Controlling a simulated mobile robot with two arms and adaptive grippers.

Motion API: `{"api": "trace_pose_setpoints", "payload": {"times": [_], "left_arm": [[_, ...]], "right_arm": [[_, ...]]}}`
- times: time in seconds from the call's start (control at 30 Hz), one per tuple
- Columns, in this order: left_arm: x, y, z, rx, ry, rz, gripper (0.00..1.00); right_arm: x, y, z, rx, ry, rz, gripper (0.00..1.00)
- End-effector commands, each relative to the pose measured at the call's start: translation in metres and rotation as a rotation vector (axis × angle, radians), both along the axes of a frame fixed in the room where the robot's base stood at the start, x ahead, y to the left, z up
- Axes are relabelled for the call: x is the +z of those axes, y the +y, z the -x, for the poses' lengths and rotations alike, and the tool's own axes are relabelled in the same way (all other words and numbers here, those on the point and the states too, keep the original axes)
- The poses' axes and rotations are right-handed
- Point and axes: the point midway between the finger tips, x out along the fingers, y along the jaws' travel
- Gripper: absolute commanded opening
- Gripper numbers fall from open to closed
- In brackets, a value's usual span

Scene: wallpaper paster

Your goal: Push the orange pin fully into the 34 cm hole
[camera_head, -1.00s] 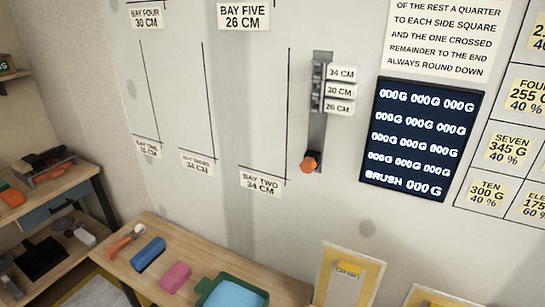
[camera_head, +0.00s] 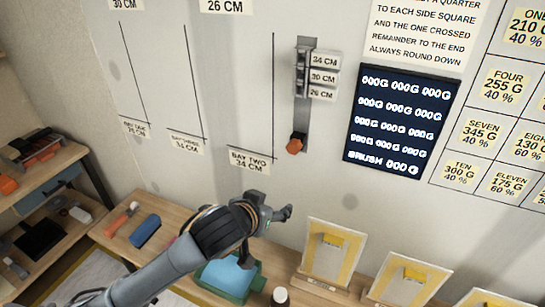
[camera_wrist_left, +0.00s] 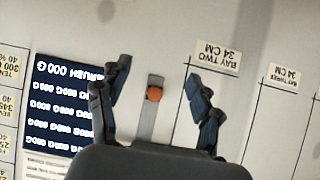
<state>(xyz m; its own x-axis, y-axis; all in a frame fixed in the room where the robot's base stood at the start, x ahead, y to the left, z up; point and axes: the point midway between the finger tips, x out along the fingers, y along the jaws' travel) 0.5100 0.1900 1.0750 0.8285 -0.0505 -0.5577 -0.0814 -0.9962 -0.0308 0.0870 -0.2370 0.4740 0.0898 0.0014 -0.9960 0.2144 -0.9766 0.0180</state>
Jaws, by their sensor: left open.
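The orange pin (camera_head: 296,144) sits at the bottom end of a grey vertical strip (camera_head: 303,115) on the wall. The 34 CM label (camera_head: 325,61) is the top of three labels beside the strip's upper part; the hole itself is too small to make out. My left gripper (camera_head: 267,236) is open and empty, below the pin and apart from it in the head view. In the left wrist view the orange pin (camera_wrist_left: 154,93) shows between the spread fingers of the left gripper (camera_wrist_left: 157,75), farther off at the wall. My right gripper is not in view.
A dark display (camera_head: 402,120) hangs right of the strip. Below my left gripper stands a wooden bench with a green tray (camera_head: 240,291), a blue block (camera_head: 145,231) and yellow framed panels (camera_head: 331,252). The wall around the pin is clear.

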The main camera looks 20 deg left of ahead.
Motion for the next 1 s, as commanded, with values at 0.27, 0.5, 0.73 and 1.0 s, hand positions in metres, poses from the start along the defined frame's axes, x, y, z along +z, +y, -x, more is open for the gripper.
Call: {"api": "trace_pose_setpoints", "payload": {"times": [0.27, 0.5, 0.73, 1.0], "left_arm": [[0.077, 0.013, -0.048, 0.040, -0.183, 0.035, 0.65], [0.079, 0.014, -0.065, 0.046, -0.195, 0.044, 0.65], [0.064, 0.013, -0.103, 0.046, -0.194, 0.043, 0.65], [0.044, 0.011, -0.150, 0.046, -0.194, 0.042, 0.65]], "right_arm": [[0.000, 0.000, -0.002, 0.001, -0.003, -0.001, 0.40], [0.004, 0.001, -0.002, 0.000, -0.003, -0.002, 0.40], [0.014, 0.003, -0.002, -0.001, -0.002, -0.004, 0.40], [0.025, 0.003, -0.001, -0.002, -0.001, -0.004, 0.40]]}}
